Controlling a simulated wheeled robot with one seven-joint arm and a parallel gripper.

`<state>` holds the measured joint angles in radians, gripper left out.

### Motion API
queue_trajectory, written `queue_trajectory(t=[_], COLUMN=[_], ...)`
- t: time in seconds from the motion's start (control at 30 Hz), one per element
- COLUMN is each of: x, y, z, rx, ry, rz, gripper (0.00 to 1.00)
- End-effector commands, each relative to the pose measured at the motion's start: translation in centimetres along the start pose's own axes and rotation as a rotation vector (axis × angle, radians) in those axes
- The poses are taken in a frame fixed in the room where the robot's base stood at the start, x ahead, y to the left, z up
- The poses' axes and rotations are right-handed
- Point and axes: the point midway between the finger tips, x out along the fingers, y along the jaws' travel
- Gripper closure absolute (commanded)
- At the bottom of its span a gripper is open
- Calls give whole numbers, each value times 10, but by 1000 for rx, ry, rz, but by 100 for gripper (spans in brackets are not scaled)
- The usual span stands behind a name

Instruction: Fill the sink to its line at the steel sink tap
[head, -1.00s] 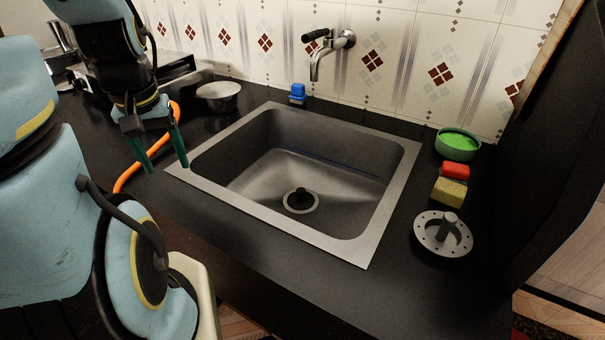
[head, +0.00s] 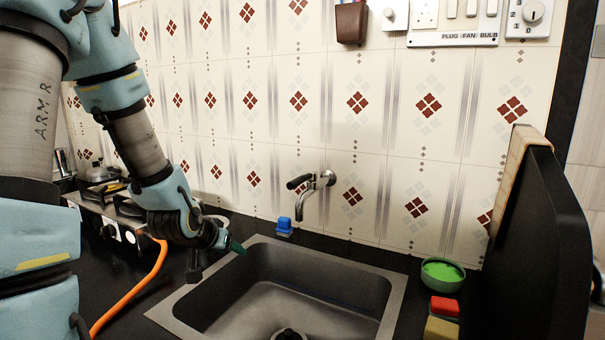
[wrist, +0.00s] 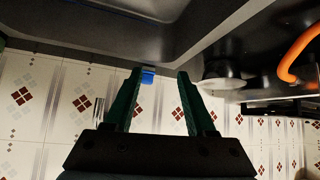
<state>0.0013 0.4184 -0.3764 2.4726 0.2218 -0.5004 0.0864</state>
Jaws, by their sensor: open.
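The steel sink (head: 396,302) is set into the dark counter, its front cut off by the head view's lower edge. A thin blue line (head: 322,289) runs along its inner far wall. I see no water in the visible part. A dark drain piece (head: 288,334) shows at the bottom edge. The wall tap (head: 312,184) has a dark lever at its left and a downward spout; no stream shows. My gripper (head: 236,246) is open and empty near the sink's back left corner, left of and below the tap. Its two green fingers (wrist: 158,76) are apart in the wrist view.
A blue object (head: 284,226) stands behind the sink. A green bowl (head: 442,272), red block (head: 444,307) and yellow sponge (head: 440,329) lie right. An orange hose (head: 130,292) and stove (head: 105,225) are left. A dark upright panel (head: 525,250) bounds the right.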

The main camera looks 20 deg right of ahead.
Motion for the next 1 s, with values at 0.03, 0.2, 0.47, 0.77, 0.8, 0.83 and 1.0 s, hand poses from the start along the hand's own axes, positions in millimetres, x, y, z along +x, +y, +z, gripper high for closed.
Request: queue_trajectory(t=[0.03,0.2,0.47,0.77,0.8,0.83,1.0], x=[6,8,-17,-1,4,8,30], y=[19,77,111,122,123,125,133], z=[-21,-90,-145,-170,-176,-180,-200], rx=[14,15,-53,-62,-62,-62,-62], ry=[85,415,705,732,731,732,730], rz=[55,213,316,324,324,323,322], gripper=[44,44,44,44,44,44,44])
